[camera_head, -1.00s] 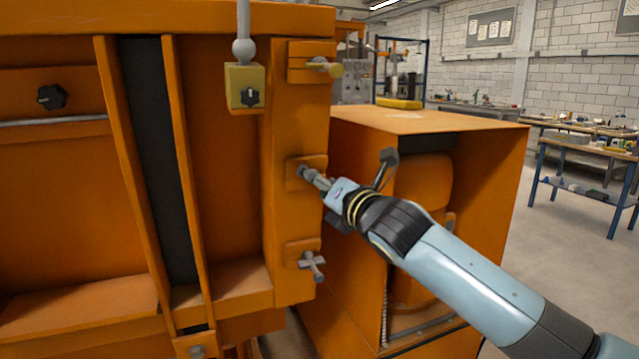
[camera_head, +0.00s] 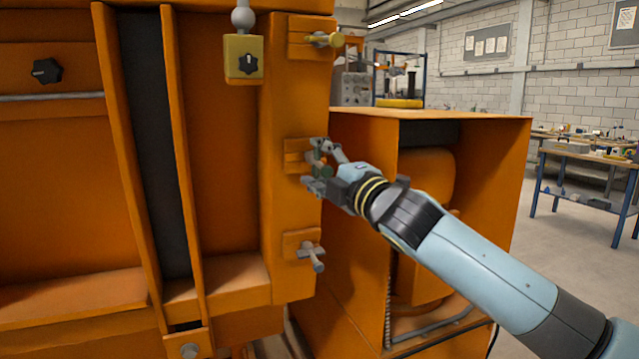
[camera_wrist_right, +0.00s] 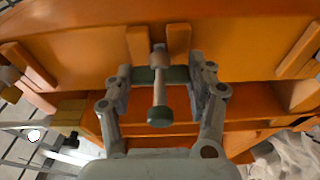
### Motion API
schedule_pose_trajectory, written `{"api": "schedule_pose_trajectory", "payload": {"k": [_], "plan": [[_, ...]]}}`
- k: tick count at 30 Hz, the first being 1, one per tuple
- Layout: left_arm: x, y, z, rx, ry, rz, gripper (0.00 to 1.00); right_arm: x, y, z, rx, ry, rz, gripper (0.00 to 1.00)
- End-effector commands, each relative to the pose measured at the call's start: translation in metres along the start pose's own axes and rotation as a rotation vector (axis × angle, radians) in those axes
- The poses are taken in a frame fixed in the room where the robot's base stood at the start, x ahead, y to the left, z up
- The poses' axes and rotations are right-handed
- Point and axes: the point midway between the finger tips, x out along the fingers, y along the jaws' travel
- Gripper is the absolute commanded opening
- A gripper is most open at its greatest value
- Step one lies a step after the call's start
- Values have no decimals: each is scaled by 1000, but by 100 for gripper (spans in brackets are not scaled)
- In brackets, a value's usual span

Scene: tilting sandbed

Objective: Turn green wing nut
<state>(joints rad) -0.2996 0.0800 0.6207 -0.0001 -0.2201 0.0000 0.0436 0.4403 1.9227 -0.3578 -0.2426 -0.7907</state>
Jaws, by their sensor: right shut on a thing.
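The green wing nut (camera_wrist_right: 176,75) sits on a bolt in front of the orange machine wall, its wings lying across the right wrist view. My right gripper (camera_wrist_right: 160,78) is shut on it, one finger at each wing end. The bolt's rounded, greenish end (camera_wrist_right: 159,115) points toward my palm. In the head view my right gripper (camera_head: 319,168) is at the middle bracket on the machine's right edge, and its fingers hide most of the nut. My left gripper is not in view.
A yellow wing nut (camera_head: 323,39) sits above and a grey one (camera_head: 312,257) below on the same orange edge. A yellow box (camera_head: 243,59) with a black knob hangs to the left. An orange cabinet (camera_head: 460,122) stands close behind my right arm.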

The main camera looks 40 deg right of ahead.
Motion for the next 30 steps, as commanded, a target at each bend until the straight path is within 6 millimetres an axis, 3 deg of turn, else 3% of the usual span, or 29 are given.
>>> {"api": "schedule_pose_trajectory", "payload": {"k": [1,12,30], "plan": [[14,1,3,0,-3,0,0,-1,-8,0,41,0,8,24],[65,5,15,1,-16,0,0,-1,-9,0,386,-2,80,24],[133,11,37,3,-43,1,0,-1,-10,-1,948,-5,195,24]]}}
